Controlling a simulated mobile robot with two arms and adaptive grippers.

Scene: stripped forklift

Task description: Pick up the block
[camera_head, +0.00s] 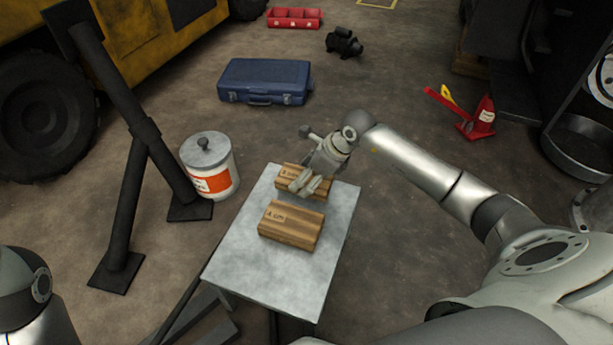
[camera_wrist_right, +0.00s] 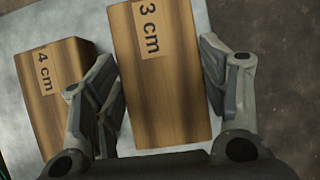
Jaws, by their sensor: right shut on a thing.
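Two wooden blocks sit on the pale table (camera_head: 245,262). The far block (camera_head: 285,178) carries a "3 cm" label in the right wrist view (camera_wrist_right: 165,95); my gripper hides part of it in the head view. The nearer block (camera_head: 296,228), labelled "4 cm", lies beside it and shows at the left of the wrist view (camera_wrist_right: 52,100). My right gripper (camera_head: 311,184) is over the 3 cm block, with one finger on each side of it in the wrist view (camera_wrist_right: 160,82), shut on it. The left finger is in the gap between the blocks. My left gripper is out of view.
A white bucket (camera_head: 222,184) with a grey lid and a black steel stand (camera_head: 143,130) are left of the table. A blue toolbox (camera_head: 264,80) lies on the floor behind. A red jack (camera_head: 480,118) is at the right. The table's near end is bare.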

